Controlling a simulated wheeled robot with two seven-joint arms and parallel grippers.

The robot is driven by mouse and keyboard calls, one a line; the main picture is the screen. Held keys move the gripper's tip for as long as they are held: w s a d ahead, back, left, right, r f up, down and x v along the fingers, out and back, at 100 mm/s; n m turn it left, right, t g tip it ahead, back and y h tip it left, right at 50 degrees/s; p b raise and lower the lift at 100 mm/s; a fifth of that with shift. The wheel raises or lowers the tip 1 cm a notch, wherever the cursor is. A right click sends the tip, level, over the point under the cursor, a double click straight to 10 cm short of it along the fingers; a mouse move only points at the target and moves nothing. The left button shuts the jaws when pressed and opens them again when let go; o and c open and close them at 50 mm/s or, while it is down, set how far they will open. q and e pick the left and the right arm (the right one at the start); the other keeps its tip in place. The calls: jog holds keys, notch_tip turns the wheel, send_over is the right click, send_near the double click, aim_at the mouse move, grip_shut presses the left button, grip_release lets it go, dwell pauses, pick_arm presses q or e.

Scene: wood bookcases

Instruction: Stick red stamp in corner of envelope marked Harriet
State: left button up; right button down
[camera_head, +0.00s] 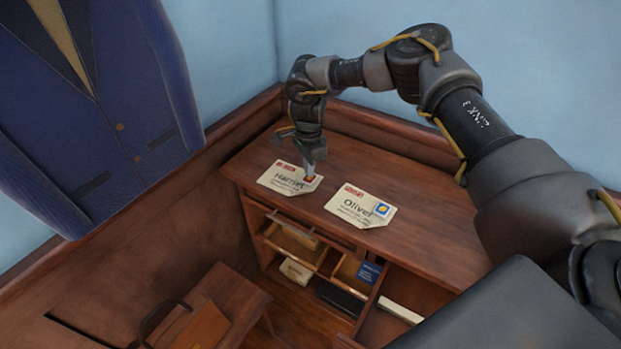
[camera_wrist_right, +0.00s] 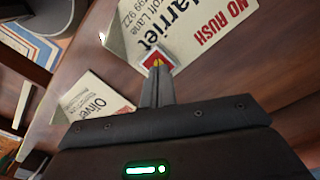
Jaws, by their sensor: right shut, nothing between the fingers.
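The cream envelope marked Harriet (camera_head: 279,183) lies on the desk; it also shows in the wrist view (camera_wrist_right: 192,20). The red stamp (camera_wrist_right: 150,60), with a white edge and a yellow motif, is at the corner of this envelope; it also shows in the head view (camera_head: 309,179). My right gripper (camera_head: 310,170) points down at the stamp, its fingers shut with nothing between them. In the wrist view the fingertips (camera_wrist_right: 157,72) are right at the stamp and cover part of it; I cannot tell whether they touch. My left gripper is out of view.
An envelope marked Oliver (camera_head: 352,205) with a blue and yellow stamp (camera_head: 382,209) lies to the right on the desk (camera_head: 430,215). Open compartments below hold books. A blue jacket (camera_head: 110,110) hangs at left. A stool with a brown bag (camera_head: 203,327) stands below.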

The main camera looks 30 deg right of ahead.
jog(key=shift+f+b, duration=0.35)
jog(key=shift+f, duration=0.4)
jog(key=shift+f, duration=0.1)
dwell(0.9)
jog(key=shift+p, duration=0.3)
notch_tip(320, 180, up, 7)
jog(key=p, duration=0.5)
dwell(0.4)
